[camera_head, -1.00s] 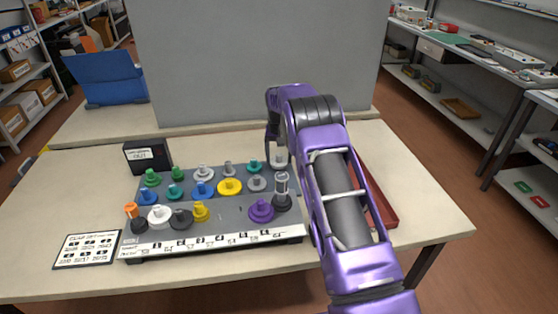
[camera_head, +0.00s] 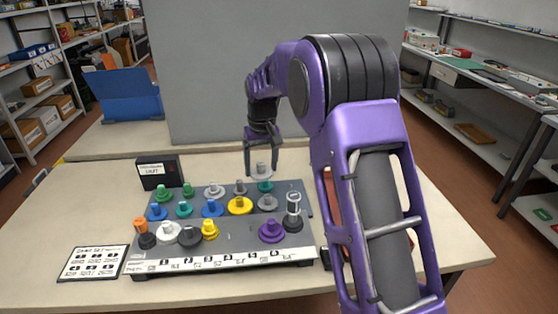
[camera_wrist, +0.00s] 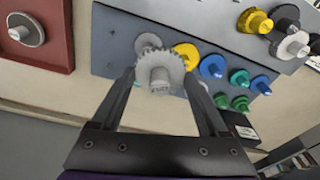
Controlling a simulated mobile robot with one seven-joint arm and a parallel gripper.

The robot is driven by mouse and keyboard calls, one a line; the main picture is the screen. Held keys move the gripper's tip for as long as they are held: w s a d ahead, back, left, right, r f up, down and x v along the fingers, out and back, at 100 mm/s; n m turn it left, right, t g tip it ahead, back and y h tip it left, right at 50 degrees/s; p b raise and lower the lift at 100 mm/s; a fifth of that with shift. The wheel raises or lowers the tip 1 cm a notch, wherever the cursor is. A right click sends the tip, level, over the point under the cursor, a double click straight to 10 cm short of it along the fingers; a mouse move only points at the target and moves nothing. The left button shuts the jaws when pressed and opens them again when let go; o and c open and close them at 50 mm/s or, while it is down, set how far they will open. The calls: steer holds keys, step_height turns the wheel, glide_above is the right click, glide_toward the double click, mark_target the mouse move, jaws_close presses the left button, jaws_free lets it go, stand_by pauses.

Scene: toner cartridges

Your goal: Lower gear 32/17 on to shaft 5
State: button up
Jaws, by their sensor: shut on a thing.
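My gripper (camera_head: 261,174) is shut on a light grey toothed gear (camera_head: 261,169), held above the back right of the grey gear board (camera_head: 212,245). In the wrist view the gear (camera_wrist: 160,73) sits between both fingertips, its hub facing the camera. In the head view a teal gear (camera_head: 265,187) lies just below the held gear, and a grey gear (camera_head: 267,203) is in front of it. The number on the held gear is too small to read. I cannot tell which shaft is shaft 5; the space under the held gear is partly hidden.
Other gears crowd the board, including a yellow one (camera_head: 240,205), a purple one (camera_head: 271,230) and a tall clear-topped one (camera_head: 293,212). A black box (camera_head: 159,171) stands at back left. A red tray (camera_wrist: 60,30) holds a grey round part (camera_wrist: 26,30). A label card (camera_head: 92,264) lies at left.

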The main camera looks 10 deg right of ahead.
steer(key=s+a+n+b, duration=0.1)
steer(key=s+a+n, duration=0.25)
steer(key=s, duration=0.55)
steer(key=shift+m, duration=0.25)
steer(key=f+b, duration=0.2)
steer(key=f, duration=0.1)
steer(key=f+b, duration=0.1)
steer(key=b, duration=0.1)
steer(key=shift+s+a+f, duration=0.15)
steer(key=shift+a+f, duration=0.1)
steer(key=shift+f, duration=0.05)
steer(key=shift+r, duration=0.25)
steer(key=shift+p, duration=0.45)
steer(key=shift+f, duration=0.15)
steer(key=shift+f+b, duration=1.1)
steer(key=shift+f, duration=0.7)
steer(key=shift+f+b, duration=0.5)
steer(key=shift+f, duration=0.8)
stand_by(0.6)
